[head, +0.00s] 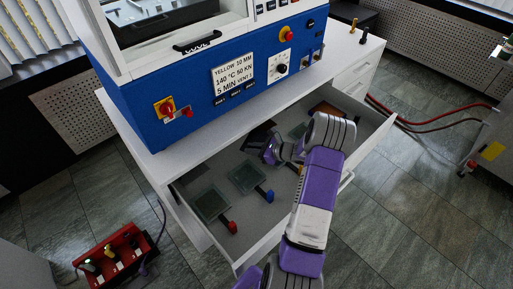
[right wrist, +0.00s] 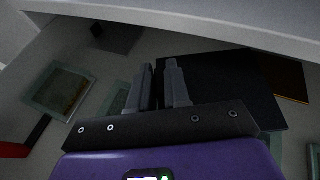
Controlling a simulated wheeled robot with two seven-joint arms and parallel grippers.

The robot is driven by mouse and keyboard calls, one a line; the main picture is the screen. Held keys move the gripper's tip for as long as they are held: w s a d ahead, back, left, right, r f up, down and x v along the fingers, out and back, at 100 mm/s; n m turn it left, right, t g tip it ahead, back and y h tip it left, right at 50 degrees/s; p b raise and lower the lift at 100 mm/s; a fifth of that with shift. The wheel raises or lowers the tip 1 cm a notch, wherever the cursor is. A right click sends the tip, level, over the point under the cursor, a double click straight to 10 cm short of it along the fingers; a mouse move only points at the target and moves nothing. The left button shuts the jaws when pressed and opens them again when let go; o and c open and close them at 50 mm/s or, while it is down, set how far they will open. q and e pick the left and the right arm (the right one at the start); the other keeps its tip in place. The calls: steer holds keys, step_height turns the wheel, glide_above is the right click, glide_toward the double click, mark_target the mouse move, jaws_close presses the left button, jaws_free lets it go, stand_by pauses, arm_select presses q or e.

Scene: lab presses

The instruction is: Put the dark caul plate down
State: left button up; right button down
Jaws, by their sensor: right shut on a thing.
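My right gripper (head: 268,152) reaches into an open white drawer (head: 192,175) below the blue press. In the right wrist view its two fingers (right wrist: 161,82) are close together and shut on the dark caul plate (right wrist: 225,85). The plate is flat, black and square-cornered, and reaches to the right of the fingers. In the head view the dark plate (head: 258,136) shows beyond the gripper, partly hidden by it. I cannot tell whether it touches the drawer floor. My left gripper is not in view.
The drawer also holds greenish plates (head: 212,204) (head: 245,177) beside red (head: 232,227) and blue (head: 269,196) handles, and an orange-brown plate (head: 326,109) at the far right. The blue press (head: 205,90) stands above. A red toolbox (head: 117,252) sits on the floor at left.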

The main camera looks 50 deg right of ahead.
steer(key=b, duration=0.2)
glide_above(227, 158)
steer(key=s+d, duration=0.1)
steer(key=s, duration=0.2)
step_height(227, 158, down, 5)
steer(key=shift+f+b+x, duration=0.2)
steer(key=shift+b+x, duration=0.15)
steer(key=shift+x, duration=0.75)
steer(key=shift+f+b+x, duration=0.25)
steer(key=shift+b+x, duration=0.1)
steer(key=shift+x, duration=0.7)
steer(key=shift+s, duration=0.15)
steer(key=shift+s+f, duration=0.15)
steer(key=shift+f, duration=0.5)
steer(key=c, duration=1.1)
jaws_free()
steer(key=shift+s+f, duration=0.15)
steer(key=shift+f, duration=0.1)
steer(key=shift+r, duration=0.35)
steer(key=p+v, duration=0.1)
steer(key=v, duration=0.5)
steer(key=r+p+v, duration=0.1)
steer(key=v, duration=0.5)
steer(key=shift+w+p, duration=0.2)
steer(key=shift+p, duration=0.15)
